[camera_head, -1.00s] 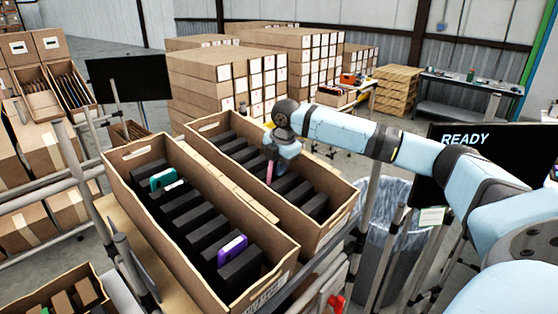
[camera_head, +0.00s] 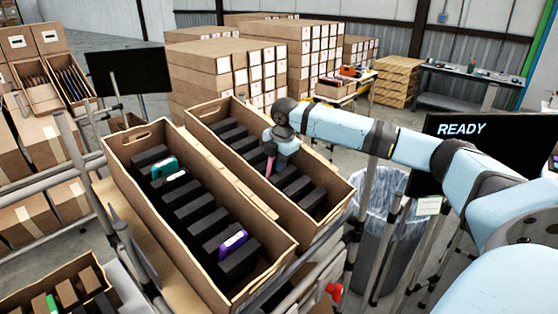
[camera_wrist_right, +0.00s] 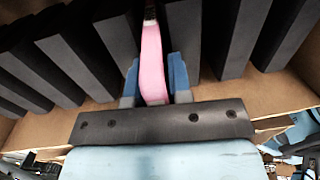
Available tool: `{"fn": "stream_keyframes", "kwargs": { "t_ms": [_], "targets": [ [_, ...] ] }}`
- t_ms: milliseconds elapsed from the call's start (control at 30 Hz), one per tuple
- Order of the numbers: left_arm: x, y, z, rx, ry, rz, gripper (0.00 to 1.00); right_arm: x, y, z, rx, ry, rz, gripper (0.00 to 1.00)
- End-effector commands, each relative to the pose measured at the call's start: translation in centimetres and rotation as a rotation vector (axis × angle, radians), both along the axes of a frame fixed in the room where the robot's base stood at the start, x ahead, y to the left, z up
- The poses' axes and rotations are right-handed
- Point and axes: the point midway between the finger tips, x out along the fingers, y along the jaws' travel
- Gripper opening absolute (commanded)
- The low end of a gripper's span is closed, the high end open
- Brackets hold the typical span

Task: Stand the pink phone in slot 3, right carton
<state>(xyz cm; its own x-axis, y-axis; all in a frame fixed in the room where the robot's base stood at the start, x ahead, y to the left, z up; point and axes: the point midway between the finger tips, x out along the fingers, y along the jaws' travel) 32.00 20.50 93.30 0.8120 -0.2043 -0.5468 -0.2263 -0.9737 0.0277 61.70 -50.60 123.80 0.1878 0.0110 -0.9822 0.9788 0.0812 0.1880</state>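The right carton (camera_head: 325,228) is a long open cardboard box with a row of black tilted dividers (camera_head: 298,187). My right gripper (camera_head: 271,152) is over the middle of this carton, pointing down. The pink phone (camera_head: 269,167) is below it, its lower part hidden among the dividers. In the right wrist view the pink phone (camera_wrist_right: 152,65) is between the two blue fingertips, with a dark divider on each side. The fingers appear shut on it, with little gap. Slot numbers are not readable. My left gripper is not in view.
The left carton (camera_head: 198,268) stands alongside and holds a teal phone (camera_head: 164,168) and a purple phone (camera_head: 232,242) among black dividers. Another carton (camera_head: 62,285) is at the lower left. A screen (camera_head: 462,132) reads READY.

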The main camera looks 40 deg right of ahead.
Motion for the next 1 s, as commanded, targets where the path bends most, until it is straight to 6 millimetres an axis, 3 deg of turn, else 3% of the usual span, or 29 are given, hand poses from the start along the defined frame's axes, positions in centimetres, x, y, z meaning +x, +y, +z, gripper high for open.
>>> {"fn": "stream_keyframes", "kwargs": {
  "t_ms": [33, 100, 667, 867, 1000],
  "targets": [
    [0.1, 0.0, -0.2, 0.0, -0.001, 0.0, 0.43, -0.2, 0.5, -1.4, 0.004, 0.015, 0.007, 0.4],
    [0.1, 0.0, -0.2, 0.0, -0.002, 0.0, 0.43, -0.2, 0.5, -1.4, 0.004, 0.014, 0.008, 0.46],
    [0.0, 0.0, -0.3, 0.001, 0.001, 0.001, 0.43, -0.1, 0.5, -1.3, 0.005, 0.01, 0.008, 0.43],
    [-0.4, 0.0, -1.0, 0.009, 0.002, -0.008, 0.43, -0.6, 0.5, 1.0, 0.003, 0.002, 0.009, 0.46],
    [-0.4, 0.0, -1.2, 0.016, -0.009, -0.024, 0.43, -1.5, 0.3, 4.3, 0.001, -0.004, 0.006, 0.46]
  ]
}}
